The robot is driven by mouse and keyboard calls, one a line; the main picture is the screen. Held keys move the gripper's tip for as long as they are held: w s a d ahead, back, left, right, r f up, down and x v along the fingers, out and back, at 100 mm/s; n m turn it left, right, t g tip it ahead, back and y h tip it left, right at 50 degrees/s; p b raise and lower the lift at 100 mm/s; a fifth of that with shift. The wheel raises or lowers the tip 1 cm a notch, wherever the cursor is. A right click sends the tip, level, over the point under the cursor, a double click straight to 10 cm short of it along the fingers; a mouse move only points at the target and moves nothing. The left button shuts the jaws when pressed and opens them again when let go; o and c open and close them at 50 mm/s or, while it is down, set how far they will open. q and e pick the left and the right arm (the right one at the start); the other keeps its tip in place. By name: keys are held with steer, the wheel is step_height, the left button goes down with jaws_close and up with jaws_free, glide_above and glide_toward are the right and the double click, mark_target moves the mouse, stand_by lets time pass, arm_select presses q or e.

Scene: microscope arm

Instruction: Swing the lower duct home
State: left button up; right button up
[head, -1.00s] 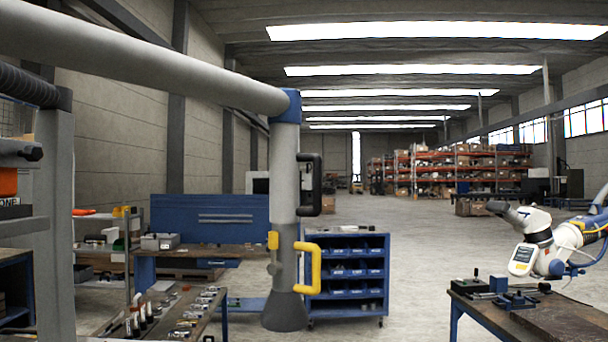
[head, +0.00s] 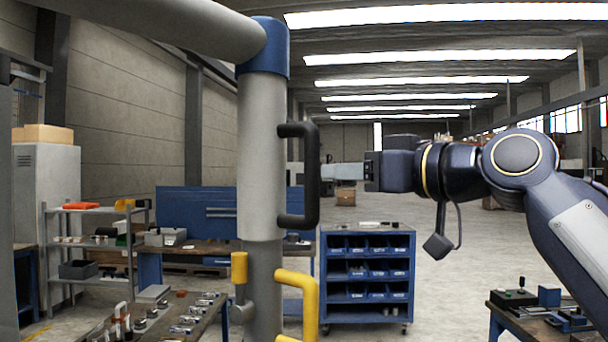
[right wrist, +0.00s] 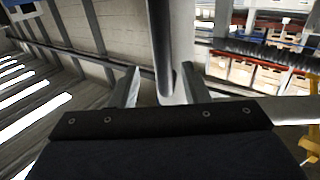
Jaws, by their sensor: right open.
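The lower duct (head: 261,160) is a grey upright tube hanging from a blue elbow (head: 263,47). It has a black D-shaped handle (head: 312,180) on its right side and a yellow handle (head: 311,300) lower down. My right gripper (head: 335,172) comes in from the right at the height of the black handle, its pale fingers just beside the bar. In the right wrist view, the open fingers (right wrist: 160,88) stand either side of the dark handle bar (right wrist: 160,45). I cannot tell whether they touch it. My left gripper is not in view.
A grey upper duct (head: 180,25) runs to the elbow from the upper left. A blue bin cabinet (head: 367,275) stands behind, right of the duct. A workbench with tools (head: 180,320) is at lower left and another bench (head: 545,315) at lower right.

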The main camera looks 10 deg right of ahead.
mark_target(319, 170)
steer(key=p+x, duration=0.2)
steer(key=x, duration=0.4)
steer(key=shift+a+r, duration=0.1)
steer(key=shift+r, duration=0.05)
steer(key=shift+w+a+p, duration=0.35)
